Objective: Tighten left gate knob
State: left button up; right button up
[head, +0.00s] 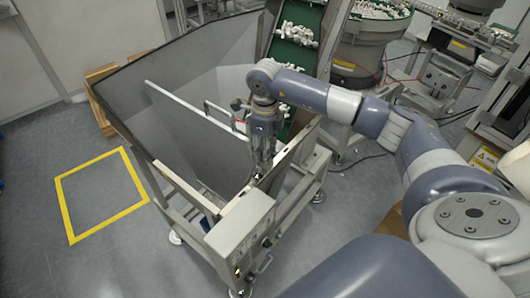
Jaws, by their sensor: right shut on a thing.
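My right arm reaches in from the right over a grey metal hopper (128,95). My right gripper (258,172) points down at the hopper's near right rim, just above the grey control box. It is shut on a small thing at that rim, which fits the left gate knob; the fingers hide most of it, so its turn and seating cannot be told. A pale gate panel (190,112) stands slanted inside the hopper, with a handle (218,112) at its upper right end, close to my right wrist. My left gripper is not in view.
A grey control box (241,222) is on the hopper's front frame. A green conveyor (294,50) carrying white caps rises behind my wrist. A round feeder bowl (372,28) stands at the back. The floor inside the yellow square (72,233) is clear.

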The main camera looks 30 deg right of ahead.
jog(key=shift+w+r+m, duration=0.1)
jog(key=shift+m, duration=0.5)
jog(key=shift+b, duration=0.3)
jog(key=o, duration=0.8)
jog(key=shift+c, duration=0.2)
notch_tip(320, 180, up, 12)
jog(key=shift+o, duration=0.2)
